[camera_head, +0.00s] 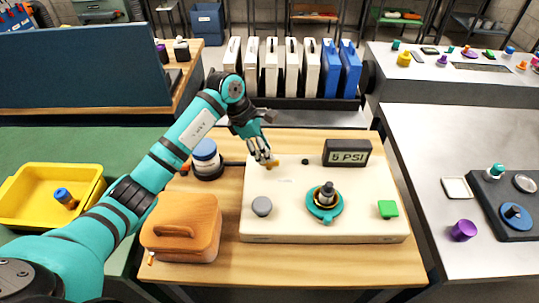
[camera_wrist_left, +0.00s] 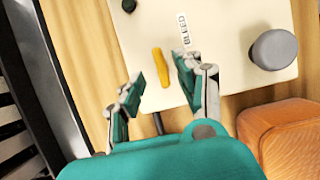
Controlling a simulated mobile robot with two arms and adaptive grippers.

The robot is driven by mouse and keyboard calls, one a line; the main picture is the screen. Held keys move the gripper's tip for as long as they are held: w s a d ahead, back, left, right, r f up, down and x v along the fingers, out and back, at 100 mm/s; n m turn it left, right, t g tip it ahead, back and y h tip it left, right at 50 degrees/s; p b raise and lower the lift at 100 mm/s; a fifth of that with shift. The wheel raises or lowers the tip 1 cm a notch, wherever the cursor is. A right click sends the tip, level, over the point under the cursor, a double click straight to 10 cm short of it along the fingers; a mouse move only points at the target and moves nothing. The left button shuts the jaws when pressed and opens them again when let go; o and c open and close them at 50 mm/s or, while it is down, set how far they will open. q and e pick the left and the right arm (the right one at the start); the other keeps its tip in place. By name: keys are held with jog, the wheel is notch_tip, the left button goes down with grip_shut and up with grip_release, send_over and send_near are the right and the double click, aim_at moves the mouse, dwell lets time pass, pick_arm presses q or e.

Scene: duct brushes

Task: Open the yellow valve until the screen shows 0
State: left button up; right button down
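The yellow valve handle (camera_head: 274,164) is at the back left of a cream panel (camera_head: 300,229); it shows more fully in the left wrist view (camera_wrist_left: 160,67). My left gripper (camera_head: 264,157) is beside and above the valve, its fingers pointing down at it. In the left wrist view my left gripper (camera_wrist_left: 160,84) has its fingers apart, with the valve handle ahead of the gap and nothing held. The black display screen (camera_head: 347,154) at the panel's back right reads what looks like 5 PSI. My right gripper is not in view.
The panel also has a grey knob (camera_head: 262,206), a teal and black fitting (camera_head: 325,202) and a green button (camera_head: 388,209). Cases (camera_head: 291,70) stand behind.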

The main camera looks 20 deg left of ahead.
aim_at(269, 164)
pick_arm(q)
jog(key=shift+x, duration=1.9)
grip_shut()
